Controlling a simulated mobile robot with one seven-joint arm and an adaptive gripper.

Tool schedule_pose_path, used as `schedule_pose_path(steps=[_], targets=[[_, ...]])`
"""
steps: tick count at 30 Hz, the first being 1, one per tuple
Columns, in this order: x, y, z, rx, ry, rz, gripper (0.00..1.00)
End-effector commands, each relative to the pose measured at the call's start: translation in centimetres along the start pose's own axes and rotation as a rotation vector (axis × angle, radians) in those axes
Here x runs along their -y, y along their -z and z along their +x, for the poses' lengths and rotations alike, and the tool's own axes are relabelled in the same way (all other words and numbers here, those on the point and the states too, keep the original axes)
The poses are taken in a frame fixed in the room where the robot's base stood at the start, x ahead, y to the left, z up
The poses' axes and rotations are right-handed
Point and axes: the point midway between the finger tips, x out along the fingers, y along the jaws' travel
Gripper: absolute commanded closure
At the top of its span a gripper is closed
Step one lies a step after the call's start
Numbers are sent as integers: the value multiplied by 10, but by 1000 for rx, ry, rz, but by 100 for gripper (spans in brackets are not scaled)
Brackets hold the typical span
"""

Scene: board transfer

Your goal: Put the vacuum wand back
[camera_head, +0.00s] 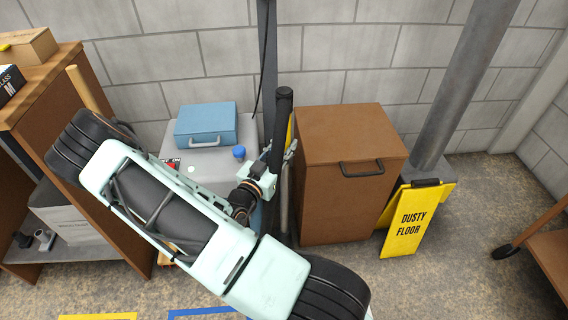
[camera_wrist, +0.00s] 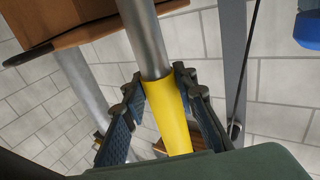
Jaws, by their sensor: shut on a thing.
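The vacuum wand (camera_head: 284,105) stands roughly upright between the grey cabinet and the brown bin, with a black upper end and a yellow section. In the wrist view, its yellow sleeve (camera_wrist: 172,120) and silver tube (camera_wrist: 145,35) run between my fingers. My gripper (camera_head: 284,155) is shut on the wand around the yellow part; in the wrist view, the gripper (camera_wrist: 162,82) has a finger on each side. The wand's lower end is largely hidden by my arm and the bin, so I cannot tell what it rests on.
A brown bin (camera_head: 348,190) with a handle stands right of the wand. A grey post (camera_head: 269,60) rises behind it. A light grey cabinet (camera_head: 245,130) carries a blue case (camera_head: 206,124) and a blue cap (camera_head: 239,152). A yellow sign (camera_head: 408,222) stands at right.

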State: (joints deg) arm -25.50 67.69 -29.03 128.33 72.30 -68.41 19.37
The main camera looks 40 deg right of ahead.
Motion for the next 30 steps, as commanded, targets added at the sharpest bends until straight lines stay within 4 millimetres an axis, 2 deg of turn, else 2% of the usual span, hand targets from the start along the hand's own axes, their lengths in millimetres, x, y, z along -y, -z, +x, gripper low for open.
schedule_pose_path(steps=[9,20,21,25,30], targets=[[0,-36,0,-4,-1,1,98],[0,-39,0,-4,-1,1,98],[0,-39,-1,0,0,1,71],[0,-39,-1,0,0,0,56],[0,-39,-1,0,0,0,56]])
